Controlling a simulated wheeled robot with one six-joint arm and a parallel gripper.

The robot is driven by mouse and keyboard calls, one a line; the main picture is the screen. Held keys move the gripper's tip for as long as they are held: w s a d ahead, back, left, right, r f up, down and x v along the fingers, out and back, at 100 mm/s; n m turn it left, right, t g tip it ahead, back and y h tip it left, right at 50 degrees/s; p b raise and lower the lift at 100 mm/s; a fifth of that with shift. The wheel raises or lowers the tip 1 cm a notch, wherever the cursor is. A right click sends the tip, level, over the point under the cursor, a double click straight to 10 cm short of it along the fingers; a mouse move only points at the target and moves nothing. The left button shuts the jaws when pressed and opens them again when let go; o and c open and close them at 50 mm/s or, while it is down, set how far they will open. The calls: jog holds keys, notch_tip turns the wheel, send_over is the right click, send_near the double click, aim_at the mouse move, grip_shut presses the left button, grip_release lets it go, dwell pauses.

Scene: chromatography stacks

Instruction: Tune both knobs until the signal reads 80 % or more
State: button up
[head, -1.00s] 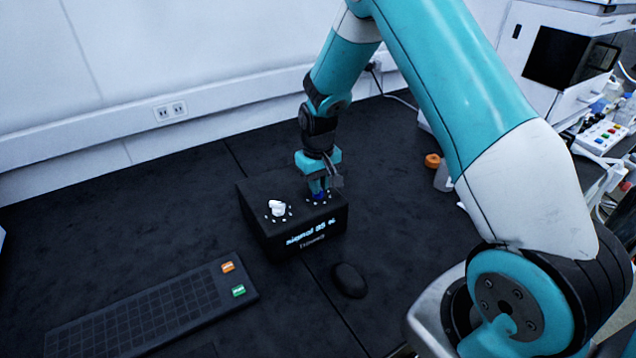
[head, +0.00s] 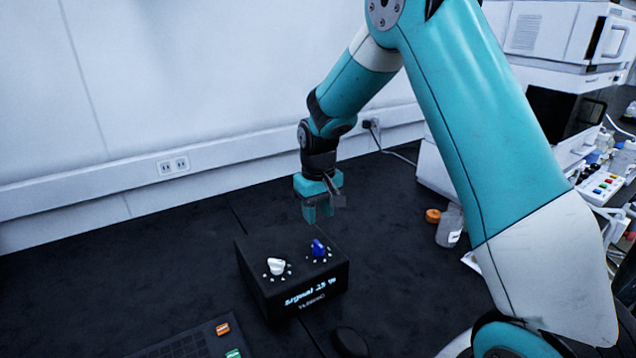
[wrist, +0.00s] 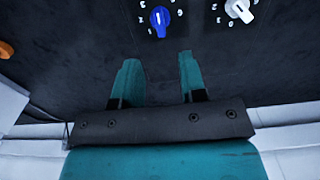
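A black box (head: 270,304) stands on the dark bench in the head view. On its top are a white knob (head: 276,267) at left and a blue knob (head: 318,247) at right. The box's lit display (head: 309,292) reads "Signal" with a blurred number, perhaps 25 %, and a smaller unclear line below. My gripper (head: 318,212) is open and empty, above and behind the blue knob. In the wrist view the open fingers (wrist: 158,62) are clear of the blue knob (wrist: 160,20) and the white knob (wrist: 239,10). Numbers ring both knobs.
A keyboard-like panel (head: 185,350) with an orange and a green key lies at front left. A dark mouse (head: 350,342) lies in front of the box. A clear bottle (head: 449,226) and an orange cap (head: 433,215) stand at right. The bench left of the box is free.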

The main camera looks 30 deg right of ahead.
notch_tip(320, 180, up, 9)
jog(key=shift+f, duration=0.1)
dwell(0.6)
jog(key=s+a+r+n+y, duration=0.1)
jog(key=s+a+n, duration=0.1)
jog(key=s+a, duration=0.4)
jog(key=s+a+r+n+y, duration=0.1)
jog(key=s+a, duration=0.5)
jog(key=s, duration=0.7)
jog(key=s+a+r+n+y, duration=0.2)
jog(key=s+a+r+n, duration=0.1)
jog(key=s, duration=0.6)
jog(key=a+n, duration=0.1)
jog(key=a, duration=0.1)
jog(key=shift+s+a, duration=0.15)
jog(key=shift+a, duration=0.25)
